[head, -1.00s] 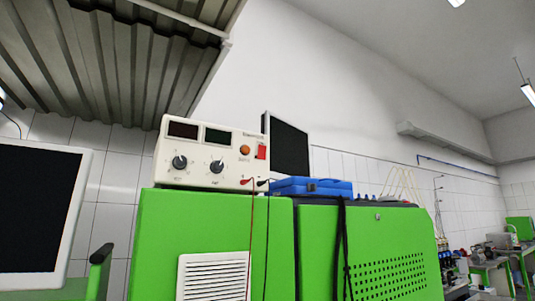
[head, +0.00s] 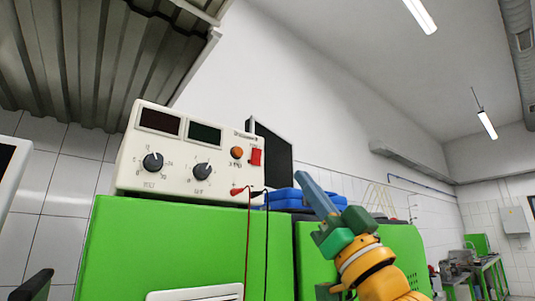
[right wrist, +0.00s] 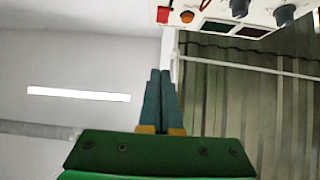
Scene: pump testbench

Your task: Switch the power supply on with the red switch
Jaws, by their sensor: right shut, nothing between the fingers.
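The power supply (head: 190,153) is a cream box with two dark displays and two black knobs. It stands on top of a green cabinet (head: 180,240). Its red switch (head: 256,157) is at the right end of the front panel, beside an orange round lamp (head: 237,152). My right gripper (head: 305,177) is shut and empty, to the right of the switch and apart from it in the picture. In the right wrist view the closed fingertips (right wrist: 160,72) point toward the panel, with the red switch (right wrist: 163,14) near the top edge. My left gripper is not in view.
Red and black leads (head: 248,230) hang from the power supply's lower right down the cabinet front. A blue case (head: 283,198) lies behind my right gripper. A dark monitor (head: 272,152) stands behind the power supply. The space before the panel looks clear.

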